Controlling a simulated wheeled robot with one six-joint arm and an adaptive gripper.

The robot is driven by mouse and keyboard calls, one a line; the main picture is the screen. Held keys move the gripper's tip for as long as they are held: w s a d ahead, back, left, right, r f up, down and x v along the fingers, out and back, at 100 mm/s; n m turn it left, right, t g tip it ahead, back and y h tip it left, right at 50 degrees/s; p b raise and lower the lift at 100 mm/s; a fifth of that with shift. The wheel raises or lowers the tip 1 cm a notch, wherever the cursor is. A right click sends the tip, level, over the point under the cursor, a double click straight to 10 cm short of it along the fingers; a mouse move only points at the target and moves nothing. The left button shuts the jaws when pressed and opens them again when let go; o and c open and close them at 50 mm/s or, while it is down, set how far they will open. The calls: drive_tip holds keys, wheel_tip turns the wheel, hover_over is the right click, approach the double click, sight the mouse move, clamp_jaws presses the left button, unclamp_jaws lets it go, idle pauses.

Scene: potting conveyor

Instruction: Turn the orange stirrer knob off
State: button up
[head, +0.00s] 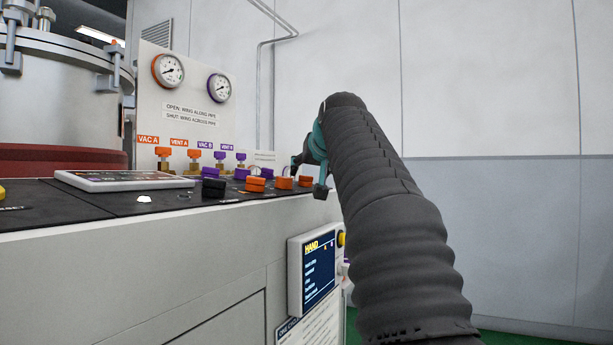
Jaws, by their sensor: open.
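Several orange knobs sit along the right part of the dark sloping control panel (120,208): a left one (255,184), a middle one (283,183) and a right one (305,181). Their labels are too small to read, so I cannot tell which is the stirrer knob or how it is set. My gripper (309,174), dark with teal parts, is open at the panel's right end, close to the right orange knob. My sleeved arm hides part of it, and whether it touches the knob cannot be told.
A black knob (213,188) and purple knobs (241,174) stand left of the orange ones. Behind are two gauges (168,71) and small valves on a white board. A steel vessel (60,95) stands left. A HAND screen (315,272) is on the cabinet's side below.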

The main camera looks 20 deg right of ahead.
sight(307, 182)
drive_tip(key=shift+x, duration=1.6)
